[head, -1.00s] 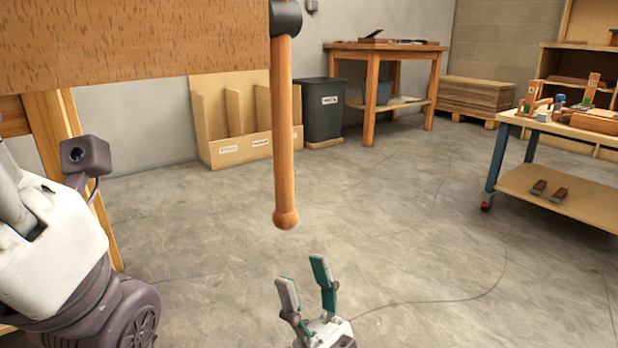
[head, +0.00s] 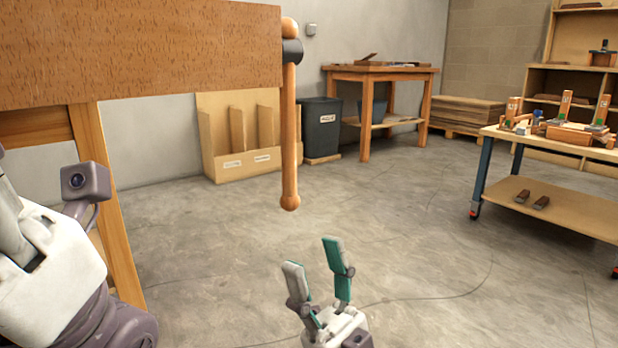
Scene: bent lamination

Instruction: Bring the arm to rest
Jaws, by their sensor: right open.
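My right gripper (head: 318,254) is at the bottom centre of the head view, pointing up, with its two fingers apart and nothing between them. It is over the concrete floor in the picture, below a hanging wooden handle (head: 289,140) with a rounded end. A gap of floor shows between the fingertips and the handle's lower end. A grey and purple arm part of mine with a small camera fills the left edge. My left gripper is not in the view.
A brown wooden panel (head: 140,58) on a wooden frame (head: 115,200) stands at upper left. Behind are a divided wooden bin (head: 235,163), a dark trash bin (head: 322,135) and a workbench (head: 366,120). A cart (head: 560,205) with wooden parts stands right. Open floor (head: 420,240) lies between.

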